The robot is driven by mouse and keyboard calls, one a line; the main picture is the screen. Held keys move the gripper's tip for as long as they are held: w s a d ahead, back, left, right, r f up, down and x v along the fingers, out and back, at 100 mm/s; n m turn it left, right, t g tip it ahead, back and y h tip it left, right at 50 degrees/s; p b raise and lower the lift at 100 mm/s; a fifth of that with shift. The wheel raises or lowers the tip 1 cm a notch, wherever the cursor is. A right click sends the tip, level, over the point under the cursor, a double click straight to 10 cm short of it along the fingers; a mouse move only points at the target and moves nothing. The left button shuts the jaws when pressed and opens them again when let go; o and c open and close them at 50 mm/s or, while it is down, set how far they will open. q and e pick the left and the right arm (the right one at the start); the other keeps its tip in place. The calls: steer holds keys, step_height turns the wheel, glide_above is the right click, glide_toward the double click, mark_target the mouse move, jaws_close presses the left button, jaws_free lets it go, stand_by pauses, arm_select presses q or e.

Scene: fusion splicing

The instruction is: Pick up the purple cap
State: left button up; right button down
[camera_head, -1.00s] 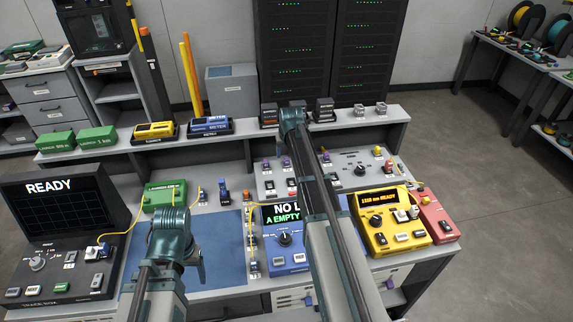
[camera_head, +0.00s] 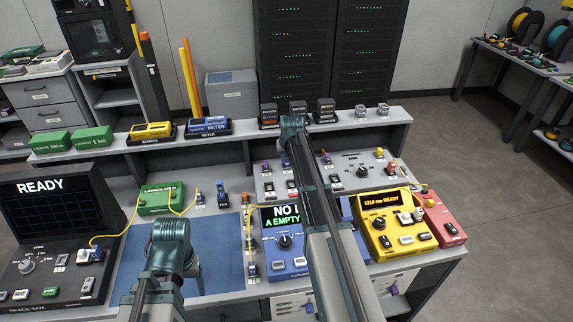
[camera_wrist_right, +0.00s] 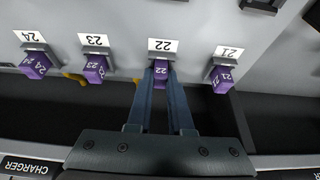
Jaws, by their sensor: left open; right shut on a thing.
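Purple caps numbered 21 to 24 stand in a row in the right wrist view. My right gripper (camera_wrist_right: 161,85) is shut on the purple cap 22 (camera_wrist_right: 161,68), with one finger on each side, and the cap is still at its port under the 22 label. Purple caps 21 (camera_wrist_right: 221,78), 23 (camera_wrist_right: 95,68) and 24 (camera_wrist_right: 35,64) sit beside it, untouched. In the head view the right arm's teal wrist (camera_head: 293,125) hides its fingers and the cap. My left gripper (camera_head: 190,268) is open and empty above the blue mat, its fingertips barely visible.
The grey bench holds a READY trace box (camera_head: 55,240) at left, a green launch box (camera_head: 161,199), a blue meter (camera_head: 285,240), a yellow unit (camera_head: 390,225) and a red unit (camera_head: 440,215). Yellow fibres lie between them. The blue mat (camera_head: 225,255) has free room.

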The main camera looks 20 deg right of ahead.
mark_target(287, 161)
stand_by(0.4)
steer(key=shift+r+p, duration=0.7)
step_height(287, 161, up, 3)
steer(key=p, duration=0.3)
steer(key=s+d, duration=0.1)
steer(key=s, duration=0.4)
steer(key=s+d, duration=0.2)
steer(key=s, duration=0.3)
steer(key=s+d, duration=0.1)
steer(key=s, duration=0.4)
steer(key=shift+s+d+r+p, duration=0.15)
steer(key=shift+s+r+p, duration=0.1)
steer(key=shift+r+p, duration=0.05)
